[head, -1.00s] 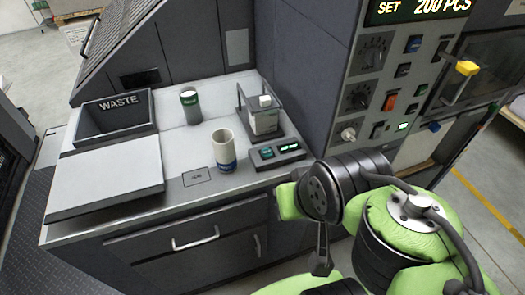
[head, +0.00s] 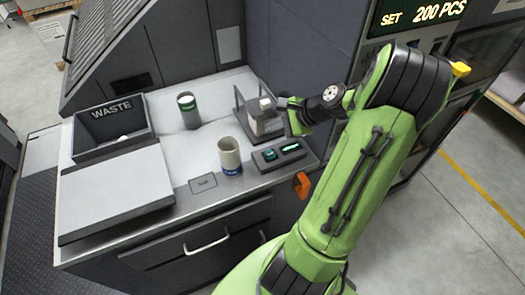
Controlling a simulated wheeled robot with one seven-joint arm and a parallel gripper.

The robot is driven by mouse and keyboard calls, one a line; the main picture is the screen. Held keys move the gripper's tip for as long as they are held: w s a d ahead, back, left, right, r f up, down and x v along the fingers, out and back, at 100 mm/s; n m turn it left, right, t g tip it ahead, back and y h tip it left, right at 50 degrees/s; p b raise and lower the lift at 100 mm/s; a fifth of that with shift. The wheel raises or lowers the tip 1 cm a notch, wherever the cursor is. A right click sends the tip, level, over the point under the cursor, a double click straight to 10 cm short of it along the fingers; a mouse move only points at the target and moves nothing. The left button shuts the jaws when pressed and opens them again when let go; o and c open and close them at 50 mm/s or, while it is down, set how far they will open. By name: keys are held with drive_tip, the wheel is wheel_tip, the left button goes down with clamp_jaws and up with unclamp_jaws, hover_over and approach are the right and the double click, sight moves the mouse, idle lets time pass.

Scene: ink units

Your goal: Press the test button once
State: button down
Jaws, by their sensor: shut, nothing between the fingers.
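A small tester stands on the grey worktop, with a dark open frame (head: 240,112) around a white-capped container (head: 264,118). On its front console (head: 265,165) are a teal lit button (head: 270,155) and a small green display (head: 291,148). The lettering is too small to read. My gripper (head: 284,102) is beside the upper right of the frame, above the worktop. It is seen small and partly hidden by my wrist, and looks shut and empty. It is apart from the button, which is in clear view.
A cream cup with a blue base (head: 230,158) stands left of the console. The WASTE bin (head: 108,130) is at the left. A control panel (head: 415,45) is at the upper right, largely behind my arm. An orange part (head: 303,185) sits at the cabinet's right side.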

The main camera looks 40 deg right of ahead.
drive_tip(key=shift+f, duration=0.1)
drive_tip(key=b, duration=0.8)
hover_over(273, 156)
wheel_tip(273, 156, down, 8)
drive_tip(key=shift+r, duration=0.1)
drive_tip(key=shift+w+f, duration=0.1)
drive_tip(key=shift+f, duration=0.4)
idle(1.0)
drive_tip(key=shift+f, duration=0.4)
drive_tip(key=shift+f+b, duration=0.3)
drive_tip(key=shift+f, duration=0.2)
idle(0.4)
drive_tip(key=shift+r, duration=0.1)
drive_tip(key=shift+r+p, duration=0.85)
drive_tip(key=shift+p, duration=0.25)
